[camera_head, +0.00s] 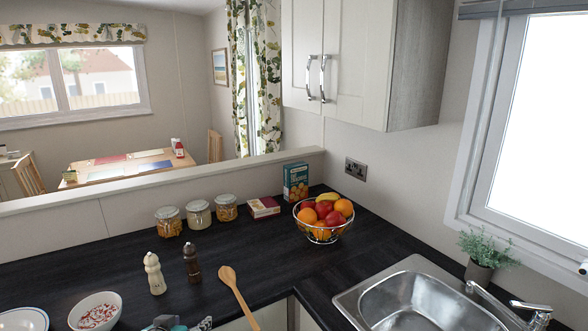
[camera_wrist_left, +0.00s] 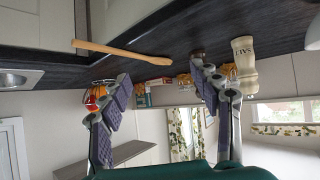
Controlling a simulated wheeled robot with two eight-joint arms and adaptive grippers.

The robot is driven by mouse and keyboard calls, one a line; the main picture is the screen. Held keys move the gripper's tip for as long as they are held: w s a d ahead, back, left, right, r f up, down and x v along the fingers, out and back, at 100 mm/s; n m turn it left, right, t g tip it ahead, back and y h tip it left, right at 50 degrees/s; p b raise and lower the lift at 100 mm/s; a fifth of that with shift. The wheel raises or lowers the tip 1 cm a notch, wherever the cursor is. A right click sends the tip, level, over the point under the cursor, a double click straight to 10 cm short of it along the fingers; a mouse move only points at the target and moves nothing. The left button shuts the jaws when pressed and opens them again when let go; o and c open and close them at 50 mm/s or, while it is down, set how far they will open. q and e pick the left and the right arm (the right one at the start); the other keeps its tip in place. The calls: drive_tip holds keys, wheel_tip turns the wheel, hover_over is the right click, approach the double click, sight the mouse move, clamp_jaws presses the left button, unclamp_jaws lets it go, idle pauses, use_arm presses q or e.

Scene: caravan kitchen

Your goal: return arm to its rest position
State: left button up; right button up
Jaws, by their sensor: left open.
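My left gripper (camera_head: 178,325) just shows at the bottom edge of the head view, near the front edge of the dark worktop; the rest of its arm is out of frame. In the left wrist view, which is upside down, its two fingers stand wide apart and the left gripper (camera_wrist_left: 160,75) has nothing between them. A wooden spoon (camera_head: 237,297) lies on the worktop to the right of the gripper, its handle reaching over the front edge. It also shows in the left wrist view (camera_wrist_left: 120,51). My right gripper is not in view.
A cream mill (camera_head: 155,274) and dark mill (camera_head: 192,263) stand behind the gripper. A bowl (camera_head: 96,311) is at left. Jars (camera_head: 198,214), a fruit basket (camera_head: 323,220) and a box (camera_head: 295,182) stand farther back. The sink (camera_head: 420,300) is at right. Wall cupboards (camera_head: 365,60) hang above.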

use_arm(q)
drive_tip(key=s+d+f+g, duration=0.2)
drive_tip(key=s+d, duration=0.2)
drive_tip(key=s, duration=0.5)
drive_tip(key=s+d+f+g, duration=0.2)
drive_tip(key=s+d, duration=0.2)
drive_tip(key=s, duration=0.5)
drive_tip(key=shift+d+y, duration=0.15)
drive_tip(key=shift+y, duration=0.15)
